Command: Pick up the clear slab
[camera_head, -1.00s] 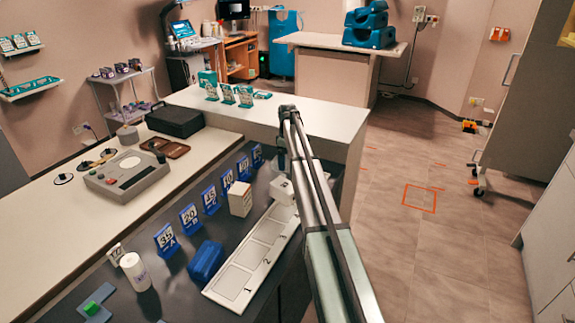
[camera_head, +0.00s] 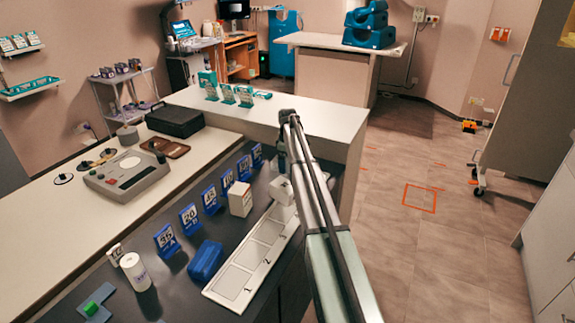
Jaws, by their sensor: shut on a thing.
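My arm rises from the bottom and bends down at its top. My gripper (camera_head: 282,164) hangs at the far end of the dark counter (camera_head: 150,262), small and partly hidden by my arm. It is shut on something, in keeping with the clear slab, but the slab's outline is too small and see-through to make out. A white block-like shape (camera_head: 281,190) shows just below the gripper, at the far end of the white numbered tray (camera_head: 215,291). I cannot tell whether they touch.
Blue numbered signs (camera_head: 189,217) line the counter. Near them are a white box (camera_head: 240,199), a blue block (camera_head: 205,261) and a white bottle (camera_head: 134,271). A raised pale counter (camera_head: 335,124) stands behind my gripper. The floor at right is open.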

